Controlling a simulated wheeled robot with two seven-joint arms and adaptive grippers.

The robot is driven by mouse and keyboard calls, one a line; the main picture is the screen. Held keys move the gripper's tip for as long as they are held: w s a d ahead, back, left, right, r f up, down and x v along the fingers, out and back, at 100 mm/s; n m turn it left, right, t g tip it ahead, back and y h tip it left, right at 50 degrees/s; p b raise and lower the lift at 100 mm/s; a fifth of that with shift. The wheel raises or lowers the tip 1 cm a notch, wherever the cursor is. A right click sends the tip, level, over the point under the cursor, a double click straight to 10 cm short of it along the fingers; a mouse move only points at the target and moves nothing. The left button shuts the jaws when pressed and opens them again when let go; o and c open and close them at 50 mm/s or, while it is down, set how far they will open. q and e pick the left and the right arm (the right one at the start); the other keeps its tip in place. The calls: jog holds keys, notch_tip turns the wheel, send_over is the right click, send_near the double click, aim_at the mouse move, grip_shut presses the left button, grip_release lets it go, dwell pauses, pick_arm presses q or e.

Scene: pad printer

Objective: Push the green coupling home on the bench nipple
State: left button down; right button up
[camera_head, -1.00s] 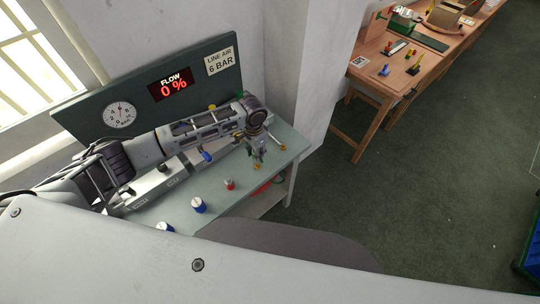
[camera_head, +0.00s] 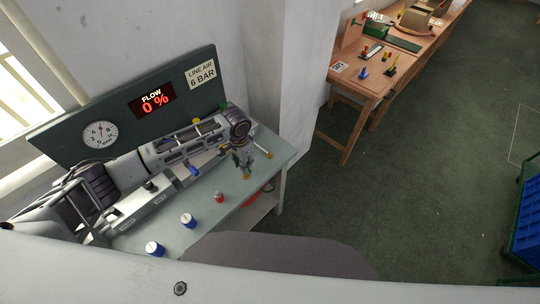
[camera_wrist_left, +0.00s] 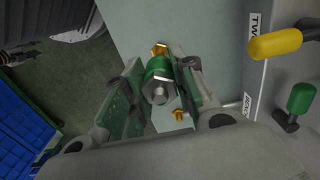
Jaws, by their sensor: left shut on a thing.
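My left gripper (camera_head: 243,166) is low over the right end of the grey-green bench (camera_head: 232,222). In the left wrist view its fingers (camera_wrist_left: 160,84) are shut on the green coupling (camera_wrist_left: 158,69), which has a silver hex and stub end facing the camera. A brass fitting (camera_wrist_left: 160,49) shows just beyond the coupling; I cannot tell whether the two touch or how the coupling sits on a nipple. Another brass piece (camera_wrist_left: 179,116) is beside the fingers. In the head view a brass piece (camera_head: 269,155) stands near the bench's right edge. My right gripper is not in view.
A back panel carries a pressure gauge (camera_head: 100,135) and a display (camera_head: 153,100) reading FLOW 0 %. Yellow (camera_wrist_left: 275,44) and green (camera_wrist_left: 300,98) valve handles are near the wrist. A red cap (camera_head: 219,198) and blue cylinders (camera_head: 188,221) stand along the bench front.

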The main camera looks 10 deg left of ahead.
pick_arm(q)
jog(key=shift+w+d, duration=0.1)
jog(key=shift+w+d+f+b, duration=0.1)
jog(key=shift+w+d+b, duration=0.95)
jog(key=shift+w+d, duration=0.7)
jog(key=shift+w+d+r+b, duration=0.1)
jog(key=shift+w+d+b, duration=1.1)
jog(key=shift+w, duration=0.9)
jog(key=shift+w+d+f+b, duration=0.1)
jog(key=shift+w+d+b, duration=0.85)
jog(key=shift+w+d, duration=0.85)
jog(key=shift+w+a+f+p, duration=0.2)
jog(key=shift+p, duration=0.15)
jog(key=shift+f, duration=0.15)
jog(key=shift+f+b, duration=0.3)
jog(key=shift+f, duration=1.2)
